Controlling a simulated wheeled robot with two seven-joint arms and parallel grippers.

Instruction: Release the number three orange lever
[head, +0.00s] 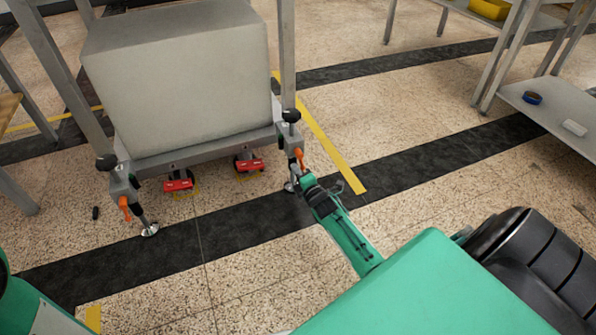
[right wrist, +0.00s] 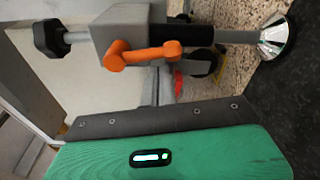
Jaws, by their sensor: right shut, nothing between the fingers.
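Two orange levers show in the head view, one on the left leg clamp (head: 124,207) and one on the right leg clamp (head: 300,158); I can read no numbers on them. The right lever fills the upper middle of the right wrist view (right wrist: 143,54), mounted on a grey block (right wrist: 118,25) between a black knob (right wrist: 50,38) and a shiny round foot (right wrist: 278,38). My right gripper (head: 308,186) is shut and empty, just below this lever. A visible gap separates its dark edge from the lever in the wrist view. My left gripper is not in view.
A large grey block (head: 180,75) rests on the gantry frame above two red casters (head: 178,184) (head: 248,164). A shelf (head: 560,110) stands at the right. Speckled floor with dark strips (head: 420,160) is open between them.

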